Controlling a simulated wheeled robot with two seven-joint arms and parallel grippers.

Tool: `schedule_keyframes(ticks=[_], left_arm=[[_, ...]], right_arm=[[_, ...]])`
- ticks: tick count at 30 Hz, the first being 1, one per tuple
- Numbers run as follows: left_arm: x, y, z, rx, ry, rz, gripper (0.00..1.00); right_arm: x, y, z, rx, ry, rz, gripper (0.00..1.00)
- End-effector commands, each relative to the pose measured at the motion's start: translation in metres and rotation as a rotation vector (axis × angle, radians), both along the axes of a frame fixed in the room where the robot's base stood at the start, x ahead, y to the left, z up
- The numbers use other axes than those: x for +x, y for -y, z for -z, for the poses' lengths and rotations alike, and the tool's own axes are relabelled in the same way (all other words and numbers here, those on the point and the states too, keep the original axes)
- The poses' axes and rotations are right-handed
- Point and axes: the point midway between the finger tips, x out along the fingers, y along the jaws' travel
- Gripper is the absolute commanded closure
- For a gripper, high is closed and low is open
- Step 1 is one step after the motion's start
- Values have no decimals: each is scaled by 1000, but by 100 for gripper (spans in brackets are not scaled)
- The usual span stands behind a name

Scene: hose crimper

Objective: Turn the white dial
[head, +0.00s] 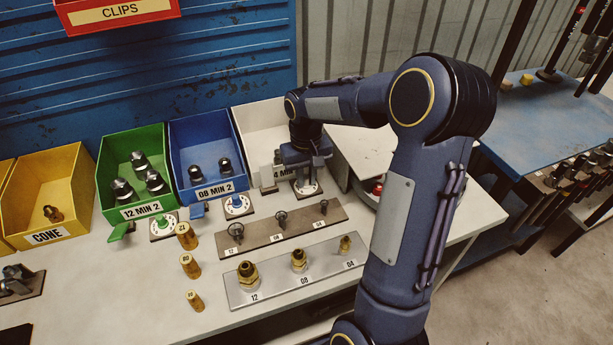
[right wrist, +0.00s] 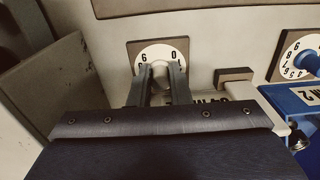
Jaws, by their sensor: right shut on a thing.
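The white dial (head: 307,188) is a small round numbered face on a dark base plate, in front of the white bin (head: 262,125). In the right wrist view the dial face (right wrist: 157,50) shows a few numbers at its upper edge. My right gripper (head: 302,172) points down over the dial. Its two fingers (right wrist: 160,76) are shut on the dial's handle, which they mostly hide. My left gripper is not in view.
A blue dial (head: 237,204) and a green dial (head: 163,224) stand to the left, before the blue bin (head: 205,150) and green bin (head: 135,165). A brown plate (head: 283,228) and a grey plate (head: 295,274) with fittings lie in front. Brass pieces (head: 187,236) stand left of them.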

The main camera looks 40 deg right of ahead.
Motion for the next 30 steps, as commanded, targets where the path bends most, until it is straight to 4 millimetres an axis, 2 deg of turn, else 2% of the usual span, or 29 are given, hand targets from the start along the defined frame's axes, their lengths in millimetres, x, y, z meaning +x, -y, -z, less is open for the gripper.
schedule_keyframes(ticks=[12, 29, 30], left_arm=[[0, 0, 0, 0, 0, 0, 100], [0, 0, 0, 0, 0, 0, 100], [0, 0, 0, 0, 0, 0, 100]], right_arm=[[1, 0, -1, -1, 2, 213, 100], [1, 0, -1, -1, 3, 251, 100], [1, 0, -1, -1, 3, 251, 79]])
